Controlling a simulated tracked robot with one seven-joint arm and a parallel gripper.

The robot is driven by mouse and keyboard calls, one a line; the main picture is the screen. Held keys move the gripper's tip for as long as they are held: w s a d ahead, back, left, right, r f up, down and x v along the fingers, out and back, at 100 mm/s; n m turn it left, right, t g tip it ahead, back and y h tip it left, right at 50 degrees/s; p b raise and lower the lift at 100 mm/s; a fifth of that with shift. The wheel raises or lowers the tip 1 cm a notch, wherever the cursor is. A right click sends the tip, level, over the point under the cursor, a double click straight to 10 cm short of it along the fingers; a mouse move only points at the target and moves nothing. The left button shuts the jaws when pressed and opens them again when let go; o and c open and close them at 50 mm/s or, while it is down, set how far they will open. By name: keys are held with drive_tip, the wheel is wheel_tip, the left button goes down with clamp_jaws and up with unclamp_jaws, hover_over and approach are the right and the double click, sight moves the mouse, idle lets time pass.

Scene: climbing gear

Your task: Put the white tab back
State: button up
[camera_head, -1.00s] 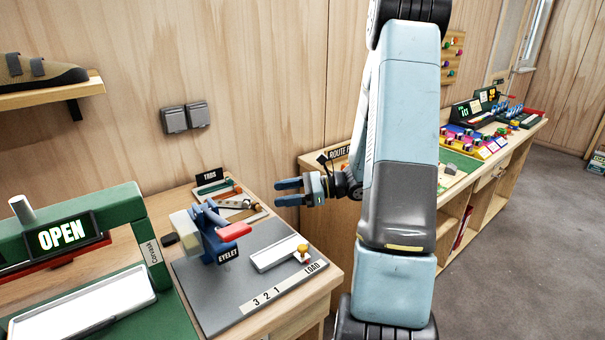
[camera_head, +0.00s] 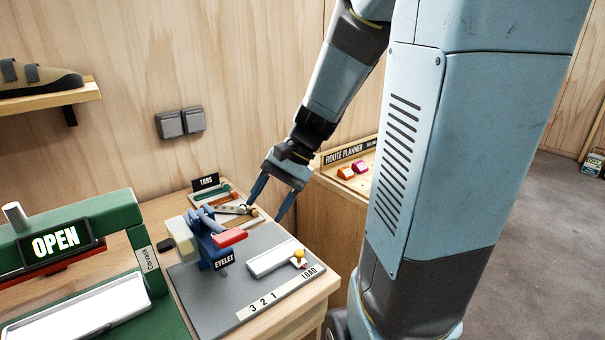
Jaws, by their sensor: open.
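My gripper (camera_head: 265,211) points down with its two blue fingers apart and nothing visible between them. It is just right of the tabs tray (camera_head: 262,214), over the back of the grey mat as seen here. A pale strip (camera_head: 230,210) lies in the tray by the left finger; it is too small to tell whether it is the white tab. A white bar (camera_head: 270,259) lies on the grey mat (camera_head: 212,306) near the word LOAD, with a small yellow-topped piece (camera_head: 299,256) at its right end.
A blue eyelet press (camera_head: 210,245) with a red handle stands on the mat, left of my gripper. A green machine (camera_head: 120,220) with an OPEN display is at the left. A route planner board (camera_head: 350,170) is behind, at the right.

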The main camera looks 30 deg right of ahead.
drive_tip(key=s+d+r+n+t+h, duration=0.3)
drive_tip(key=s+r+n+t+h, duration=0.2)
drive_tip(key=s+r+n+h, duration=0.2)
drive_tip(key=shift+s+r+n+t, duration=0.45)
drive_tip(key=shift+s+r, duration=0.55)
drive_tip(key=shift+r, duration=0.45)
